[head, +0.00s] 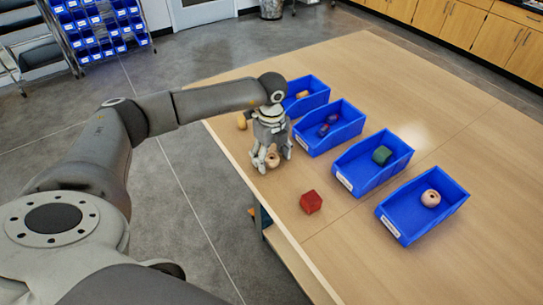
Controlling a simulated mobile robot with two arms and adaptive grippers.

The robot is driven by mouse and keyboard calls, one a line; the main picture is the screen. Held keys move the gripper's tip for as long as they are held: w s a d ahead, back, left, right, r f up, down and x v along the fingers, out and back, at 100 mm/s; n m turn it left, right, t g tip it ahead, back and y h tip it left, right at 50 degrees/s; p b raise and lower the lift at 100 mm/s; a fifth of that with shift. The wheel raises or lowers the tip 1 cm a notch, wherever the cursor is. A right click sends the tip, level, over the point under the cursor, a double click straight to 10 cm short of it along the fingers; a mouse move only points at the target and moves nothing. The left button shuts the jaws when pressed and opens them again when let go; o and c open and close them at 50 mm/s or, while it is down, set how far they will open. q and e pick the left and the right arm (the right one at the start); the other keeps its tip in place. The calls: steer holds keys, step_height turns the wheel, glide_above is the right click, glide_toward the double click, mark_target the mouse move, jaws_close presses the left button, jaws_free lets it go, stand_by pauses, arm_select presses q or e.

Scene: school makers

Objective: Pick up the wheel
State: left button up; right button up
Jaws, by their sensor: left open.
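A small tan wheel (272,160) lies on the wooden table near its left edge. My left gripper (272,163) points down over it with its fingers apart, one on each side of the wheel. The gripper is open, and I cannot tell whether a finger touches the wheel. Another round pinkish wheel-like piece with a hole (430,198) lies in the blue bin at the right. My right gripper is not in view.
Blue bins (392,226) stand in a row on the table (440,115). One holds a green block (381,155), another dark pieces (327,127). A red block (310,202) lies in front of them. A yellowish piece (241,121) lies beyond my gripper.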

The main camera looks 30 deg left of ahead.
arm_select(q)
steer(key=shift+f, duration=0.1)
steer(key=shift+c, duration=0.3)
steer(key=c, duration=0.8)
steer(key=shift+c, duration=0.3)
